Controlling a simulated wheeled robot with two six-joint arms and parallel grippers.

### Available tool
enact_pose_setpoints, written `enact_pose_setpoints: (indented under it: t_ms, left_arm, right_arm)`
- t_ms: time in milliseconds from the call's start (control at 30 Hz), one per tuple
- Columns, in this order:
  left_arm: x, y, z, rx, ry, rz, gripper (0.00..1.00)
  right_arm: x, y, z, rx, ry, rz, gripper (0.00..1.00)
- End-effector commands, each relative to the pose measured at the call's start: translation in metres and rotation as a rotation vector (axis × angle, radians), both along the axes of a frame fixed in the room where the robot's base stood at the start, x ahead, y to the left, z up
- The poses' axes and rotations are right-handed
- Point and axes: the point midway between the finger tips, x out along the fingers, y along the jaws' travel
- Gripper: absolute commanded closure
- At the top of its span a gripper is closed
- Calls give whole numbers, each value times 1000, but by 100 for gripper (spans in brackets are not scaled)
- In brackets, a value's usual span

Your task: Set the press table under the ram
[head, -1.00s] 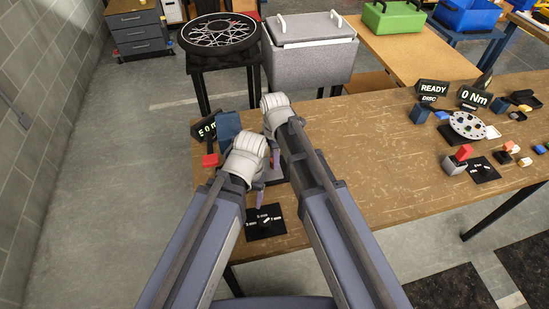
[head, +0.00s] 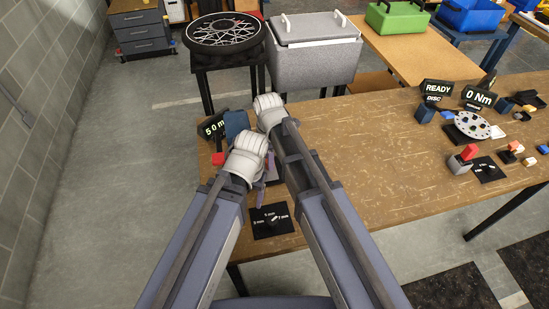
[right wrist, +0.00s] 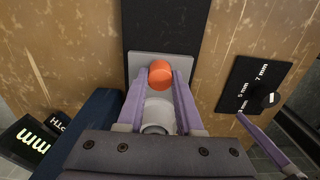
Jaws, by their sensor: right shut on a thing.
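My right gripper (right wrist: 155,100) points down at the left end of the bench, its lavender fingers on both sides of a pale grey cylinder (right wrist: 157,113). An orange round piece (right wrist: 160,73) sits just ahead, between or just past the fingertips, over a light grey plate (right wrist: 138,64). A dark upright or base strip (right wrist: 165,25) lies beyond it. I cannot tell which part is the press table or the ram. In the head view the arms hide most of this spot. My left gripper (head: 261,195) shows one finger near a black dial plate marked in mm (head: 272,220); its opening is hidden.
A perforated disc (head: 472,125), readouts and small blocks occupy the bench's right part. The bench middle (head: 365,150) is clear.

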Motion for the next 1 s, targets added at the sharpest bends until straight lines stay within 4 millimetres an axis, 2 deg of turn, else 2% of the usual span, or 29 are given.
enact_pose_setpoints:
  t_ms: [267, 300, 533, 833, 1000]
  left_arm:
    - [0, 0, 0, 0, 0, 0, 30]
    - [0, 0, 0, 0, 0, 0, 30]
    - [0, 0, 0, 0, 0, 0, 30]
    - [0, 0, 0, 0, 0, 0, 30]
    - [0, 0, 0, 0, 0, 0, 30]
  right_arm:
    - [-1, 5, 0, 10, 3, 2, 100]
    - [-1, 5, 0, 10, 3, 2, 60]
    - [-1, 4, 0, 7, 1, 1, 34]
    - [0, 2, 0, 5, 1, 0, 34]
    - [1, -6, 0, 5, 1, -2, 34]
